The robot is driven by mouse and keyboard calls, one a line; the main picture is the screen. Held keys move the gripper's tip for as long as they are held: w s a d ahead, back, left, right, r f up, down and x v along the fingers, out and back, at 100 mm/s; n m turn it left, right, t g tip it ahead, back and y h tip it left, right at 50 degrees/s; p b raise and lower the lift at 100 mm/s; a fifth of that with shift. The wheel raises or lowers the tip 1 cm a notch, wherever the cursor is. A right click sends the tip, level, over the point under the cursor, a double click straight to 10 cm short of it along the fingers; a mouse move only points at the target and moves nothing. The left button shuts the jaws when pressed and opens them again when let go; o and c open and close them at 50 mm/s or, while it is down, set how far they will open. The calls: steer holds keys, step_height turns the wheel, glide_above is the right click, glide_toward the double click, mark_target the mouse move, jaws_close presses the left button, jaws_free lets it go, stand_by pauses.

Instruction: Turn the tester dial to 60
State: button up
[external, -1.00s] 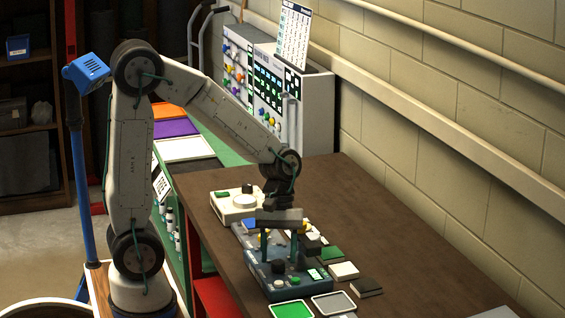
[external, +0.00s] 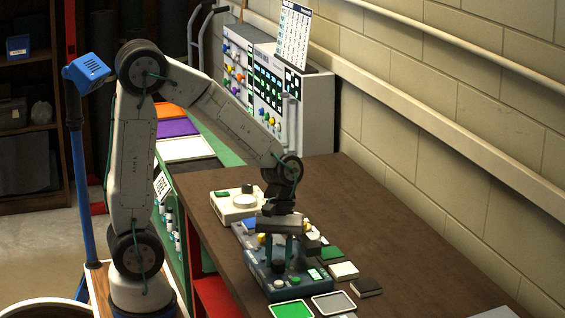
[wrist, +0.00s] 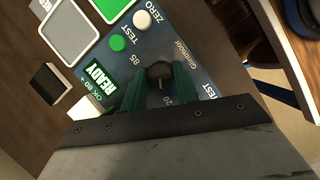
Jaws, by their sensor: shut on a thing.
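The tester (external: 312,284) is a blue-grey box on the brown bench. Its black dial (wrist: 160,70) shows in the wrist view between the green fingers of my gripper (wrist: 158,88). My gripper is shut on the dial. The dial has a pale mark facing the lower side of the picture, near the printed 20; its exact reading is hard to tell. An 85 is printed on the other side. A lit display (wrist: 95,80) reads READY. A green button (wrist: 117,43) and a white button (wrist: 142,19) sit beside it. In the external view my gripper (external: 281,262) points down at the tester.
A grey tray (wrist: 68,30) and a green-topped tray (external: 292,310) lie in front of the tester. Small blocks, one white-topped (external: 343,271) and one black (external: 366,287), lie to its right. A cream device (external: 222,207) stands behind.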

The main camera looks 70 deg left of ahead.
steer(key=m+g, duration=0.1)
steer(key=m, duration=0.1)
steer(key=m+y, duration=0.1)
steer(key=m, duration=0.2)
steer(key=shift+w+d+m+g, duration=0.1)
steer(key=shift+w+m+g, duration=0.05)
steer(key=shift+m+g, duration=0.2)
steer(key=m+y, duration=0.1)
steer(key=m, duration=0.1)
steer(key=m+y, duration=0.1)
steer(key=m, duration=0.2)
steer(key=shift+d+g, duration=0.1)
steer(key=shift+g, duration=0.25)
steer(key=shift+m, duration=0.35)
steer(key=o, duration=1)
steer(key=shift+c, duration=0.2)
steer(key=v, duration=0.8)
steer(key=shift+d+f, duration=0.1)
steer(key=shift+d, duration=0.05)
